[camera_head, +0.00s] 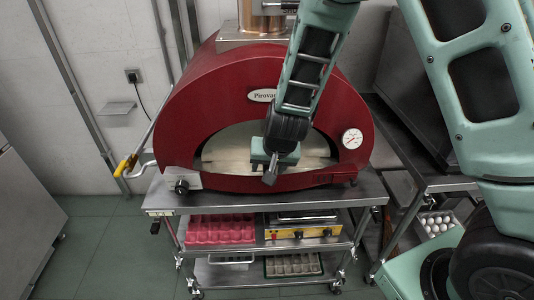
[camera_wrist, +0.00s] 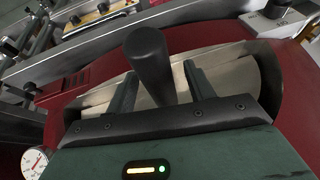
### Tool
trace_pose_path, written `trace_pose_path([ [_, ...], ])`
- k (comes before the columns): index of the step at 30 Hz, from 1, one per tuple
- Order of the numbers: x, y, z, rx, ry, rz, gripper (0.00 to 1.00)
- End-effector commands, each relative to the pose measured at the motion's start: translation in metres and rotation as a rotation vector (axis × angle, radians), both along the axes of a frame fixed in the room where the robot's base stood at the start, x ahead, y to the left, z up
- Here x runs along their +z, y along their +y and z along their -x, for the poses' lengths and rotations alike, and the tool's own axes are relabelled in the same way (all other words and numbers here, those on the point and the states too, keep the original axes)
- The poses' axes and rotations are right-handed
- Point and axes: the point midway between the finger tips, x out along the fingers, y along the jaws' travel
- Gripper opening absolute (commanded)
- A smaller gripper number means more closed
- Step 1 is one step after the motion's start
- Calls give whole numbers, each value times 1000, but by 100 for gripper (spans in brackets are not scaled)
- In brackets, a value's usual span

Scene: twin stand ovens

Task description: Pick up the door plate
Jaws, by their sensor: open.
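The door plate (camera_head: 226,152) is a pale metal plate standing in the arched mouth of the red oven. Its silver face also shows in the wrist view (camera_wrist: 238,76). A dark round handle (camera_wrist: 148,58) sticks out from the plate. My gripper (camera_head: 270,172) is in front of the plate's middle and hides part of it in the head view. In the wrist view my gripper (camera_wrist: 160,72) is open, with one finger on each side of the handle. Whether either finger touches the handle cannot be told.
The red oven (camera_head: 190,115) stands on a steel cart (camera_head: 340,194). Its dial (camera_head: 352,138) is right of the mouth. A red egg tray (camera_head: 220,230) and a yellow scale (camera_head: 302,232) are on the shelf below. A yellow-handled tool (camera_head: 125,166) juts out at left.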

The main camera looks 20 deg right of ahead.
Motion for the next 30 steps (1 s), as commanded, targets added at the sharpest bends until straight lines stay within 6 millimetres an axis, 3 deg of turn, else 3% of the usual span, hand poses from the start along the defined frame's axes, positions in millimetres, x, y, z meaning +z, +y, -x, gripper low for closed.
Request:
trace_pose_path([
  [2, 0, 0, 0, 0, 0, 0, 53],
  [6, 0, 0, 0, 0, 0, 0, 14],
  [8, 0, 0, 0, 0, 0, 0, 0],
  [20, 4, 0, -1, 0, -4, 0, 0],
  [28, 20, 0, -1, 0, -4, 0, 0],
  [30, 17, 3, 7, 1, -3, -1, 0],
])
